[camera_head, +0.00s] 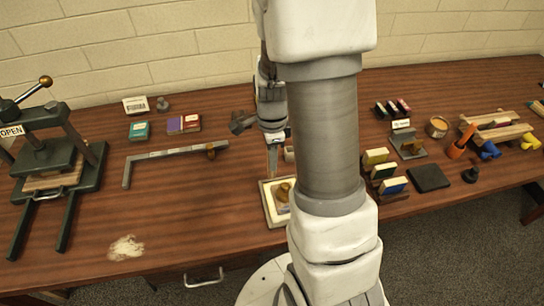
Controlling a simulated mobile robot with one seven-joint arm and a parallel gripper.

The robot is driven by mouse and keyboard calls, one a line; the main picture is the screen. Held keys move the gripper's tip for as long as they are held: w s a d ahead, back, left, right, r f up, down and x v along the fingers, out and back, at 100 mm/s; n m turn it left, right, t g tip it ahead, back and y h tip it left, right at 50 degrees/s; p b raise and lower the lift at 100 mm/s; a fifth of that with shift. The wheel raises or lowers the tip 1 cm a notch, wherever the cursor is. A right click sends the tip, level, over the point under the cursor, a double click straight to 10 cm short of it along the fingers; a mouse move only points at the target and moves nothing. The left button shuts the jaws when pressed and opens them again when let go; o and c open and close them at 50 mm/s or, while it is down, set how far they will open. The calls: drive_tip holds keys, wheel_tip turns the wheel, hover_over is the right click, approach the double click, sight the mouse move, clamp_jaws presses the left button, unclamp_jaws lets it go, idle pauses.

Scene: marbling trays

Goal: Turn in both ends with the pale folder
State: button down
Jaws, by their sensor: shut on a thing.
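My gripper (272,140) is left of my arm's thick grey link, pointing down over the table. It is shut on a slim pale piece (272,160), which appears to be the pale folder, held upright with its lower end down. Just below is a shallow light tray or board (267,214) with a pale inside and a tan, rounded thing (283,191) on it. My arm hides the tray's right part. I cannot tell whether the folder touches anything, nor see clear ends to turn in.
A dark press (88,165) with an OPEN sign stands far left. A metal square (165,153) lies left of my gripper. Coloured blocks in a rack (385,172), a black pad (428,178) and an orange-handled tool (460,142) stand right. The front left has pale scraps (126,247).

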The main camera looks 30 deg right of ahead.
sight(273, 178)
drive_tip(key=shift+f+b, duration=0.9)
drive_tip(key=shift+f, duration=0.45)
drive_tip(key=shift+f, duration=0.2)
drive_tip(key=shift+d, duration=0.1)
drive_tip(key=shift+s+d, duration=0.1)
drive_tip(key=shift+d, duration=0.25)
drive_tip(key=shift+d, duration=0.1)
idle(0.6)
drive_tip(key=shift+s+d, duration=0.15)
drive_tip(key=shift+d, duration=0.15)
drive_tip(key=shift+d, duration=0.1)
idle(0.3)
drive_tip(key=shift+s+d, duration=0.1)
drive_tip(key=shift+d, duration=0.25)
idle(0.4)
